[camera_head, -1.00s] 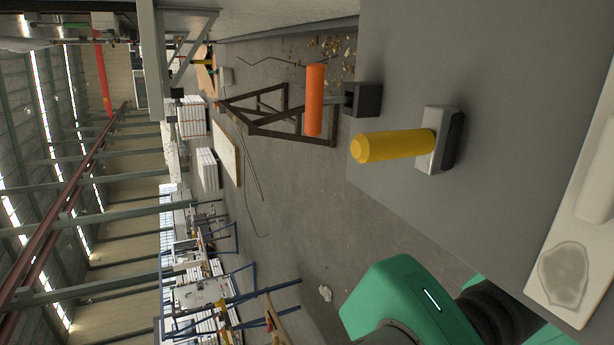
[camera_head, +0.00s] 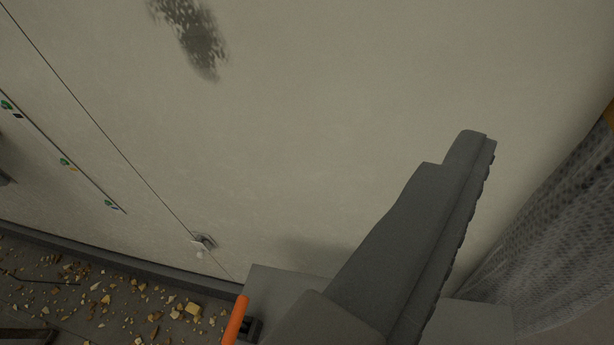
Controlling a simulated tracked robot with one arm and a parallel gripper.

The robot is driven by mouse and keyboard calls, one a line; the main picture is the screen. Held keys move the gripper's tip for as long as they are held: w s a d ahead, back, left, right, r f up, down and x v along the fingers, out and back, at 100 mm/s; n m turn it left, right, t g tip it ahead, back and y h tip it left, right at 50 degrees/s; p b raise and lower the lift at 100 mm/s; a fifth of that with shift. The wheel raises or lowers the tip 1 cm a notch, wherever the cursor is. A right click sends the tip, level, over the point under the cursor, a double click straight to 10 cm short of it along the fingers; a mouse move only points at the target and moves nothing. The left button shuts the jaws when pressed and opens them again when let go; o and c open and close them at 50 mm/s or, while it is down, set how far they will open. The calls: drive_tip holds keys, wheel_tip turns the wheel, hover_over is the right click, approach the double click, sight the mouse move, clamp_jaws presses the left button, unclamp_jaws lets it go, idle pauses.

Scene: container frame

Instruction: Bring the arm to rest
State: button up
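The view is filled mostly by a pale wall (camera_head: 300,110). A dark grey, stepped object with a serrated edge (camera_head: 410,250) rises from the bottom edge towards the upper right.
A grey table surface (camera_head: 278,285) shows at the bottom, with an orange handle (camera_head: 236,322) at its left. Yellowish rubble (camera_head: 192,308) lies on the floor at lower left. A translucent mesh sheet (camera_head: 550,235) hangs at the right.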

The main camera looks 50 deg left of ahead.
drive_tip(key=shift+s+a+r, duration=0.2)
drive_tip(key=shift+r, duration=0.05)
